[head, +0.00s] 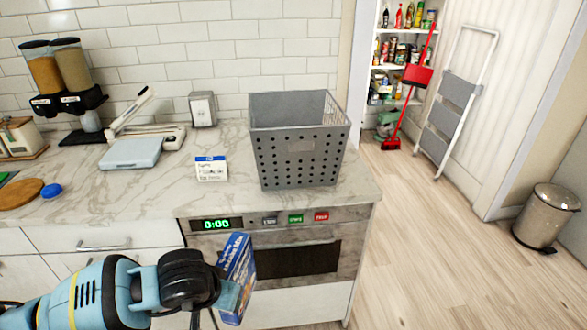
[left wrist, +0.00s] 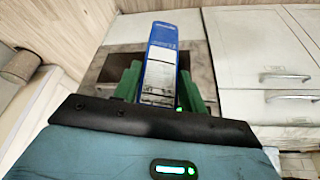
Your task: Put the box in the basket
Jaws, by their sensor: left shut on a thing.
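A grey perforated basket (head: 301,150) stands upright on the right end of the marble counter (head: 130,190). My left gripper (head: 226,285) is in front of the oven, lower than the counter top and in front of the basket. It is shut on a blue box (head: 238,272). In the left wrist view the box (left wrist: 160,62) stands between the green fingers of my left gripper (left wrist: 158,88), with a white printed side facing the camera. The inside bottom of the basket is hidden in the head view. My right gripper is in neither view.
A small white and blue card or packet (head: 211,170) is on the counter left of the basket. A scale-like appliance (head: 140,145), a napkin holder (head: 202,110) and cereal dispensers (head: 62,80) stand further left. The oven (head: 285,255) is below the basket. Open floor lies to the right.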

